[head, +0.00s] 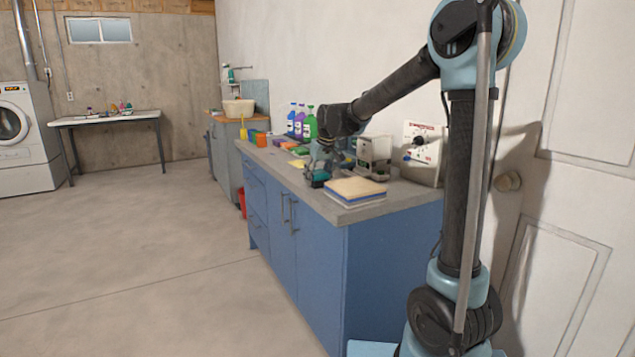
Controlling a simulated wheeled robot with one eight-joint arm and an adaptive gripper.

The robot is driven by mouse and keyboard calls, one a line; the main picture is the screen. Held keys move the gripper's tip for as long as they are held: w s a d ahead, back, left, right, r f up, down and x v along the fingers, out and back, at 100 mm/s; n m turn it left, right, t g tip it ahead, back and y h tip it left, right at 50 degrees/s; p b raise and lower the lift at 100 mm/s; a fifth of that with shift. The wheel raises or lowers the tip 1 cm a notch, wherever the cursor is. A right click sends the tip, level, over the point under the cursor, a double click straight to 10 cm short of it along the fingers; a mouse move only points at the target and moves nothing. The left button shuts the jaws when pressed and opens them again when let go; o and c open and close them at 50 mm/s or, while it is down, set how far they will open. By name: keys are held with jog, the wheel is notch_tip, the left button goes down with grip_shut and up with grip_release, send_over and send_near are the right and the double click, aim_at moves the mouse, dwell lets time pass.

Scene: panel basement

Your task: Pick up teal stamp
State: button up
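A small dark-teal object (318,180), which looks like the teal stamp, is on the grey worktop of the blue cabinet, near its front edge. My gripper (319,172) points down from the wrist right at it, with the fingertips at or just above its top. The view is small and the arm partly covers this spot, so I cannot tell whether the fingers touch the stamp or how far apart they are.
A stack of yellow and blue pads (355,190) lies close to the right of the stamp. A beige device (374,155) and a white dial box (421,150) stand behind. Cleaning bottles (300,121) and several colored items are farther along the worktop. The floor (130,260) at left is clear.

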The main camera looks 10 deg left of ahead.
aim_at(317, 172)
jog(key=shift+c, duration=0.2)
notch_tip(317, 172, up, 10)
dwell(0.7)
jog(key=o, duration=0.5)
jog(key=shift+c, duration=1)
jog(key=shift+s, duration=0.1)
